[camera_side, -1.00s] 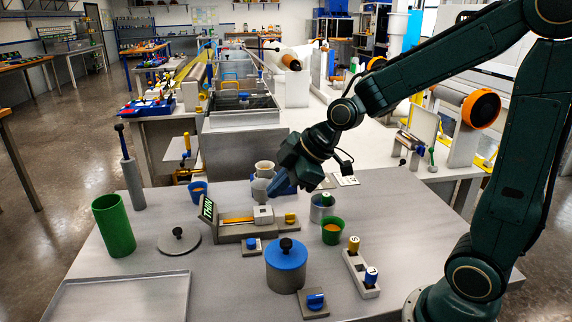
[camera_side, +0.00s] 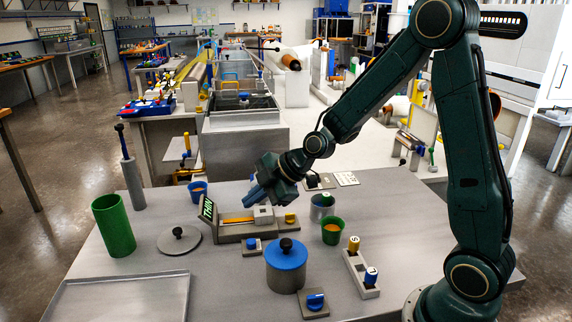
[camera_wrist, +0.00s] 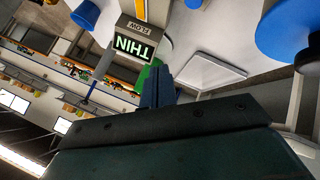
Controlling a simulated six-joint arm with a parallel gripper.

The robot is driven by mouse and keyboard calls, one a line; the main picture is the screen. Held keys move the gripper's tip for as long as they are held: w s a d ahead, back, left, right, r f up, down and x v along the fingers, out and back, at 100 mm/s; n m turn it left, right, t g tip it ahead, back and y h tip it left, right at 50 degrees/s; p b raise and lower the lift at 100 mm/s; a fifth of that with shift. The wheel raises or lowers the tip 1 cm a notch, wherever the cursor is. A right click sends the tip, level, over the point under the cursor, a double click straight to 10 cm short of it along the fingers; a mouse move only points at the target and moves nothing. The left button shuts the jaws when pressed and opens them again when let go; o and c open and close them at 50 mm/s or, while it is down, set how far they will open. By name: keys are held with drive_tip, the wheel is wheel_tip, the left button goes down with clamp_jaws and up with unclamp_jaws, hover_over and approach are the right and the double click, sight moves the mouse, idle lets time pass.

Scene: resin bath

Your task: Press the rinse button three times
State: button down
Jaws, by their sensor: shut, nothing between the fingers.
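My gripper (camera_side: 250,199) is shut and empty, its blue fingers pointing down and left above the back of the device with the lit "THIN" sign (camera_side: 208,209). In the wrist view the shut fingers (camera_wrist: 159,84) show in front of that sign (camera_wrist: 131,48). No button carries a readable rinse label. A blue button on a small grey base (camera_side: 252,246) stands in front of the device. A yellow block (camera_side: 290,219) sits at the device's right end. A blue knob on a grey plate (camera_side: 316,301) is at the front. My fingers appear apart from all of these.
A blue-lidded pot (camera_side: 286,272) stands front centre. A green cup (camera_side: 332,230), a grey cup (camera_side: 320,206) and a two-bottle rack (camera_side: 361,274) are to the right. A green cylinder (camera_side: 114,227), a grey lid (camera_side: 179,241) and an empty tray (camera_side: 120,299) are on the left.

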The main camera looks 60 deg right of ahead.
sight(256, 241)
drive_tip(key=shift+f, duration=0.1)
drive_tip(key=shift+f, duration=4.3)
drive_tip(key=shift+f, duration=0.15)
drive_tip(key=shift+f, duration=0.4)
